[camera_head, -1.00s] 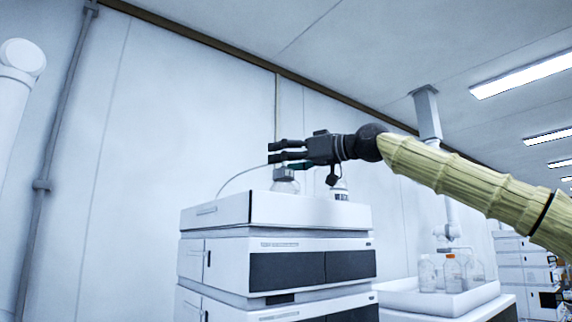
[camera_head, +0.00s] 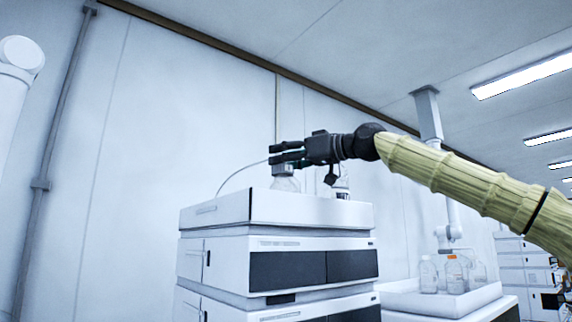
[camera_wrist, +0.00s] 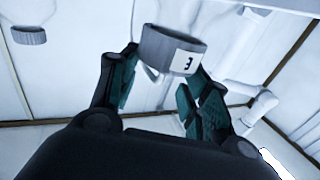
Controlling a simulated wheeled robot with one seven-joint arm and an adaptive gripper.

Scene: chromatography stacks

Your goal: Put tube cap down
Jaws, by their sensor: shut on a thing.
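In the wrist view, a ribbed grey tube cap (camera_wrist: 170,48) with a white label marked 3 sits between my fingertips. The green finger pads are on either side of it. In the head view, my gripper (camera_head: 272,153) is shut on the cap and points left, level, just above the top of the white instrument stack. A grey cap (camera_head: 283,170) shows right under the fingers, over a clear bottle (camera_head: 285,184). I cannot tell whether it is the held one. A thin tube (camera_head: 238,174) curves up to the fingers.
The white instrument stack (camera_head: 225,212) has a raised-edge top. A labelled bottle (camera_head: 342,185) stands there, right of the clear one, partly behind my gripper. Another grey cap (camera_wrist: 29,36) shows in the wrist view. A white tray (camera_head: 465,302) with several bottles lies right.

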